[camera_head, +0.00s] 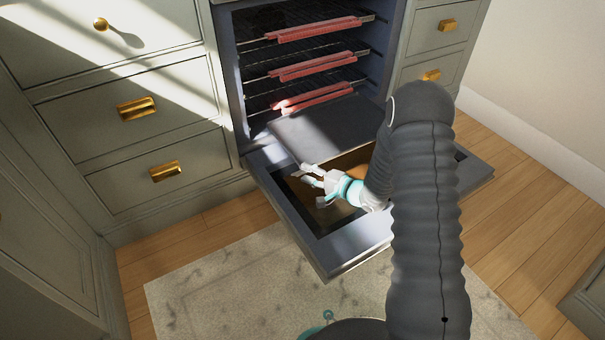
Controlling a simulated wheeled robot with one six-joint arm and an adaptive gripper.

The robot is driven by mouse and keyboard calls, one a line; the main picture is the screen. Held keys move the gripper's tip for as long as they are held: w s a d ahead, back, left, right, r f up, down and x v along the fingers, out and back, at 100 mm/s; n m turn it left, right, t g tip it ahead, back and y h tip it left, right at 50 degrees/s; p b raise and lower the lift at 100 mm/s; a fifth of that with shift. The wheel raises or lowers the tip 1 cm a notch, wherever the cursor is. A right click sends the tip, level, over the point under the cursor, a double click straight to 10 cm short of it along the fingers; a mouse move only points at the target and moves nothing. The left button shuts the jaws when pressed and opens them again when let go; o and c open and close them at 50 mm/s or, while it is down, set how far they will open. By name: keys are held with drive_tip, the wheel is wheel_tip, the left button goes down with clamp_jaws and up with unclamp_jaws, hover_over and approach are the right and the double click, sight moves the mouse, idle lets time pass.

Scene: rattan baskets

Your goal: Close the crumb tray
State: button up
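A flat dark crumb tray (325,130) sticks out from the bottom of the oven opening, above the lowered oven door (352,238). My gripper (312,181) is in front of the tray's front edge, over the door's inner glass. Its white fingers look spread apart and point left. Whether a finger touches the tray edge I cannot tell.
Wire racks with red front guards (317,66) sit inside the oven above the tray. Grey drawers with brass handles (166,171) flank the oven. A pale rug (225,285) lies on the wooden floor in front of the open door.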

drive_tip(key=shift+x, duration=1)
